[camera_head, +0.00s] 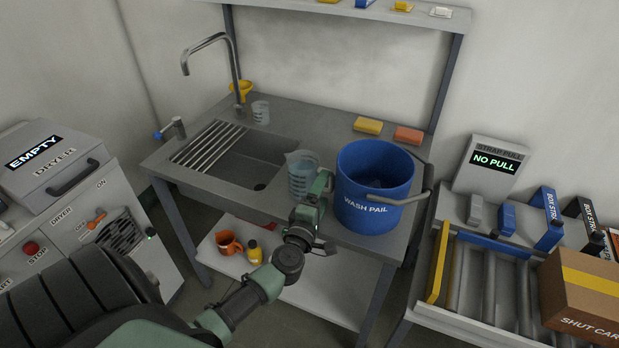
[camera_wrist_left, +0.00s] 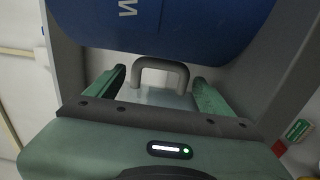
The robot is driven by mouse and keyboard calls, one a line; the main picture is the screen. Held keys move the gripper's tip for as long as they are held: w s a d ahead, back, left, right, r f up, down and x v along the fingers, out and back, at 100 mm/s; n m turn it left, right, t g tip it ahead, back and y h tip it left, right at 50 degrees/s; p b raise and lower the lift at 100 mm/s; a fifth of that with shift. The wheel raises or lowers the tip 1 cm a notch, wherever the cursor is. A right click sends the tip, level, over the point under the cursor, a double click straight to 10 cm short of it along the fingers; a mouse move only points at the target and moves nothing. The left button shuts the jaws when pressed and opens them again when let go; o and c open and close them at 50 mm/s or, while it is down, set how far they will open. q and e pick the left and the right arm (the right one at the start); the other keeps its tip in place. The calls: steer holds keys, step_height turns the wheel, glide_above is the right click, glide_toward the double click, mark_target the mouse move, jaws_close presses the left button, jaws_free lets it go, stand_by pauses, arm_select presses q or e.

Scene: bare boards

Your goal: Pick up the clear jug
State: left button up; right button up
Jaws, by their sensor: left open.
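The clear jug (camera_head: 301,178) stands upright on the sink bench, just left of the blue pail. Its spout points left and its right side is partly hidden by my left gripper (camera_head: 315,188). The gripper is open, close beside the jug's right side and next to the pail. In the left wrist view, my open left gripper (camera_wrist_left: 161,92) has a grey loop handle (camera_wrist_left: 160,65) ahead, roughly between its fingers. Pale see-through material shows below the loop, which looks like part of the jug. I cannot tell whether the fingers touch it. My right gripper is not in view.
The blue wash pail (camera_head: 372,172) crowds the gripper's right side and also fills the top of the wrist view (camera_wrist_left: 170,25). A smaller clear beaker (camera_head: 260,112) stands behind the sink basin (camera_head: 238,165). Yellow (camera_head: 368,126) and orange (camera_head: 408,136) sponges lie at the back.

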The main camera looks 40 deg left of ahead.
mark_target(330, 179)
arm_select(q)
steer(key=x, duration=0.5)
steer(key=shift+w+d, duration=0.2)
steer(key=shift+w, duration=0.05)
steer(key=shift+s+r, duration=0.1)
steer(key=c, duration=1.7)
steer(key=shift+r, duration=0.1)
jaws_close()
